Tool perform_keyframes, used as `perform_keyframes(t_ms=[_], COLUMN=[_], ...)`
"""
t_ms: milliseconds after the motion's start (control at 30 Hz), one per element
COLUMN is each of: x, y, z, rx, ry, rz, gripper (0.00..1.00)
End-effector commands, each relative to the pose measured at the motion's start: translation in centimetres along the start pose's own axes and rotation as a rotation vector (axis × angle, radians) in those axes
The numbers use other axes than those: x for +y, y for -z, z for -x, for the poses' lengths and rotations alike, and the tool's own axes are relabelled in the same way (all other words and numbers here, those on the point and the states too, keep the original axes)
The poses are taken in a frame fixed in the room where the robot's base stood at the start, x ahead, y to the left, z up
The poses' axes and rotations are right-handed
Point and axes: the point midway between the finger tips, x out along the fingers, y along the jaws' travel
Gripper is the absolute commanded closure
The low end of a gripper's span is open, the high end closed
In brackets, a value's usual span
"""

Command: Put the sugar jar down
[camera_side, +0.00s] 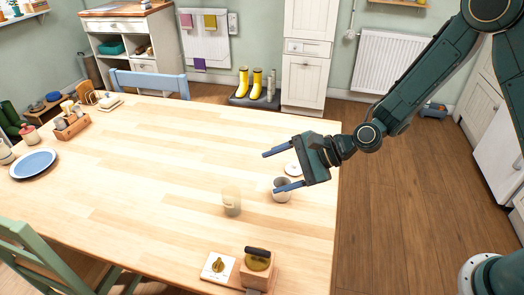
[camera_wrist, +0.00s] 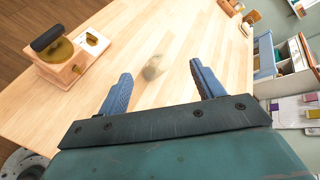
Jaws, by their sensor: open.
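A small pale translucent jar, which looks like the sugar jar (camera_side: 232,203), stands upright on the wooden table (camera_side: 150,150). In the wrist view the jar (camera_wrist: 153,70) shows beyond the fingers, in the gap between them. My gripper (camera_side: 271,171) has its two blue fingers spread wide with nothing between them. It is above the table, to the right of the jar and apart from it. In the wrist view the gripper (camera_wrist: 161,70) is also open and empty. The jar's contents are too small to make out.
The table's middle is clear.

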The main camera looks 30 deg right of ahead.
Motion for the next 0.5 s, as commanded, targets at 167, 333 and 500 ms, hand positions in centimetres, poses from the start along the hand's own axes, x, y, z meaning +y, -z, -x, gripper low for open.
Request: perform_keyframes(t_ms=[167, 333, 500], x=[-1.1, -1.6, -1.9], y=[-1.8, -3.0, -3.9], z=[3.4, 6.8, 10.5], rx=[0.046, 0.099, 0.159], ry=[-0.056, -0.119, -0.189], rz=[0.258, 0.485, 0.695], gripper=[0.33, 0.33, 0.33])
